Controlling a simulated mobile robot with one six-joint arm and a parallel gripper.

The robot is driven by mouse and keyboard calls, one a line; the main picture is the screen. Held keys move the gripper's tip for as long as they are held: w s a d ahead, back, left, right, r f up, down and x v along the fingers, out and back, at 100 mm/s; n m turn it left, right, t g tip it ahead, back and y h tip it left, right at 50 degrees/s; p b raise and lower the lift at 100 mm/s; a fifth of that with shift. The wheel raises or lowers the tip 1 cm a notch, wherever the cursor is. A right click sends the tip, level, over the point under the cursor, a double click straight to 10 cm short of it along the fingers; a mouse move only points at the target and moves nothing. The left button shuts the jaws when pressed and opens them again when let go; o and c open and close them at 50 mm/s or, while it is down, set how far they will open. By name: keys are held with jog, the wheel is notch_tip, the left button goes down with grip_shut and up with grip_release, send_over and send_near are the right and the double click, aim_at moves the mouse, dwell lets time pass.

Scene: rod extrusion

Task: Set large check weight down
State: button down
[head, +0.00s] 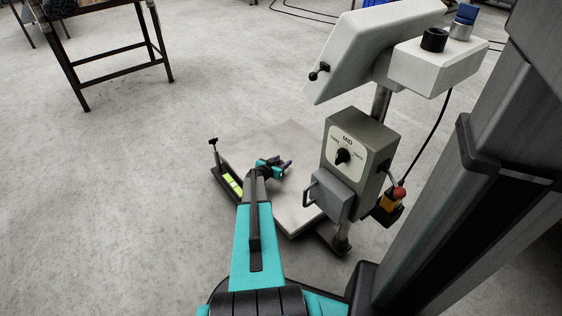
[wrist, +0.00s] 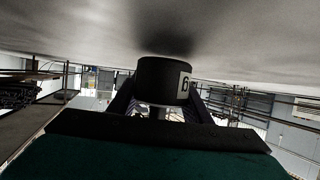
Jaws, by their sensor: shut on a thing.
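My gripper (head: 283,166) hangs over the pale platform plate (head: 297,210) of the floor scale. In the wrist view, my gripper (wrist: 158,112) is shut on a dark cylindrical weight (wrist: 160,82), the large check weight. The weight has a white label with a mark like a 6. Its far end faces a grey surface that fills the top of the wrist view, with a dark shadow beside it. I cannot tell whether it touches that surface. In the head view the weight is hidden behind my gripper.
A grey control box (head: 372,150) with a dial stands at the platform's right side. A white housing (head: 435,68) above carries a black cup-like piece (head: 434,40) and a blue-topped cylinder (head: 462,25). A green-yellow level (head: 232,183) lies left. A workbench (head: 95,22) stands upper left.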

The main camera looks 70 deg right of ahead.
jog(key=shift+f, duration=0.3)
jog(key=shift+f, duration=0.1)
jog(key=c, duration=0.9)
grip_release()
jog(key=shift+c, duration=0.2)
jog(key=shift+a, duration=0.1)
jog(key=shift+p+v, duration=0.9)
jog(key=shift+v, duration=5.05)
